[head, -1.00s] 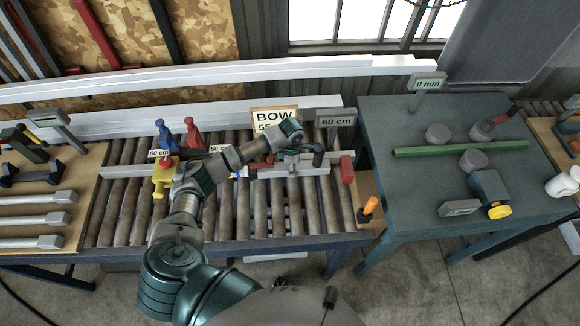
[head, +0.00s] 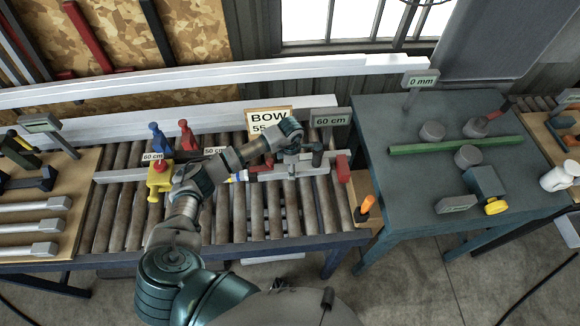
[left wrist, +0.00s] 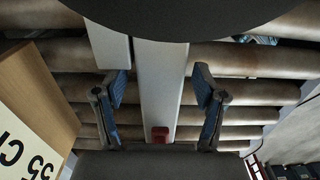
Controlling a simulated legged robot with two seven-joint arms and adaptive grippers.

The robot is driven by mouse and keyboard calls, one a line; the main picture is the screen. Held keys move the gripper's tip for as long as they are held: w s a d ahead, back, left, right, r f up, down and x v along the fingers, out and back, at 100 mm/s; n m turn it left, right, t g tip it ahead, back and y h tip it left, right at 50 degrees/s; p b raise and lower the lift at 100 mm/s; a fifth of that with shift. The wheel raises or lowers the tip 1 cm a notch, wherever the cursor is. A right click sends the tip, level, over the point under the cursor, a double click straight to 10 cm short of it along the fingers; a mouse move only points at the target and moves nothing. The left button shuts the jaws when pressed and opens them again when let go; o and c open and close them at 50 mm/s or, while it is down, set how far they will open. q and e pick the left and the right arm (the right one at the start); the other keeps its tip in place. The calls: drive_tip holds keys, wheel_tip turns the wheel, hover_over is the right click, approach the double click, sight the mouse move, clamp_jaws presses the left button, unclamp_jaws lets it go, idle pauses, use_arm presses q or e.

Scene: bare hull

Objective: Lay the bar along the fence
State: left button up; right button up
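A long pale grey bar (head: 120,175) lies across the rollers, running left to right under my left arm. My left gripper (head: 292,165) is over the bar's right part. In the left wrist view its blue-padded fingers (left wrist: 160,105) are open, one on each side of a pale bar (left wrist: 160,80), with visible gaps. A red piece (left wrist: 160,134) shows at that bar's end; a red block (head: 343,168) stands there in the head view. A shorter pale strip (left wrist: 108,45) lies beside the bar. I cannot tell which piece is the fence. My right gripper is not in view.
A BOW card (head: 269,121) and a 60 cm sign (head: 329,121) stand behind the gripper. A yellow clamp (head: 158,181) sits left on the bar. Right is a blue-grey table (head: 400,185) with round pucks and a green strip (head: 455,146).

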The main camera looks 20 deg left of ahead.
use_arm(q)
drive_tip(key=shift+f, duration=0.1)
wheel_tip(320, 180, up, 12)
idle(0.6)
idle(0.4)
